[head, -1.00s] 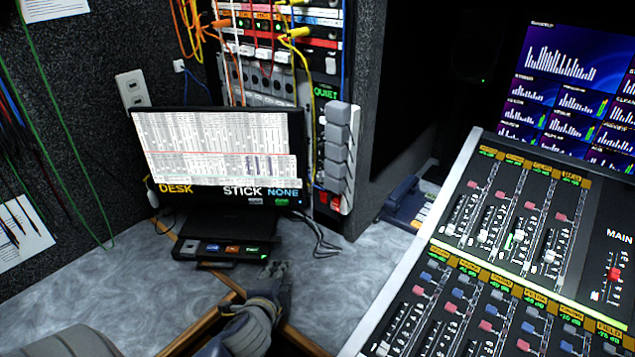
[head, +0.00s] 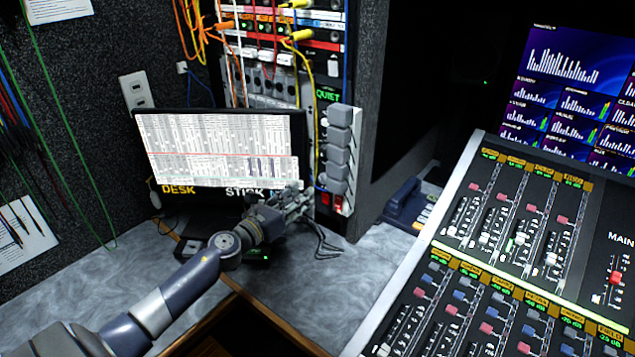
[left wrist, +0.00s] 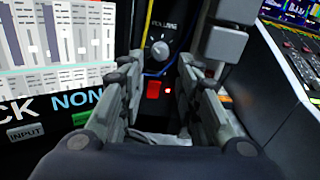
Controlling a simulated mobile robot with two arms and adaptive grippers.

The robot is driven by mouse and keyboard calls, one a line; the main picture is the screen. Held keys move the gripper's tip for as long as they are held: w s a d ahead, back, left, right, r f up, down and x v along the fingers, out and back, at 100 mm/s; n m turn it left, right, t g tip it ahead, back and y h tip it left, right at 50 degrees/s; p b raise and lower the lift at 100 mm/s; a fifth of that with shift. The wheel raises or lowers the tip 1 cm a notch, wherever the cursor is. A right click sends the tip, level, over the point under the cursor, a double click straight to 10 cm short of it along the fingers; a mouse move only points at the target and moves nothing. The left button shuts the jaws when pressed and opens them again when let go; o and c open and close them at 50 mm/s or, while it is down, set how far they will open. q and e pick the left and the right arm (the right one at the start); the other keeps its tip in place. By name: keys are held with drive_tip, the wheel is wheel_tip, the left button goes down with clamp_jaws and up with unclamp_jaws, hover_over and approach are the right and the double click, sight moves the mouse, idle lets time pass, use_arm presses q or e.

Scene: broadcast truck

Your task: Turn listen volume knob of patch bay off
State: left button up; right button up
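The patch bay (head: 270,87) is the rack with plugged cables behind the screen. My left gripper (head: 300,199) is in front of the screen's lower right corner. Its two fingers (left wrist: 160,76) are apart and empty, on either side of the view of the knob, not visibly touching it. My right gripper is not in view.
The screen (head: 220,150) stands close on the left of my left gripper. A column of grey blocks (head: 338,150) is close on its right. Loose cables lie on the desk (head: 310,290). A mixing console (head: 470,300) fills the right side.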

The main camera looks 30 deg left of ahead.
sight(321, 180)
use_arm(q)
drive_tip(key=w, duration=0.8)
drive_tip(key=shift+d, duration=0.35)
drive_tip(key=shift+c, duration=0.2)
clamp_jaws()
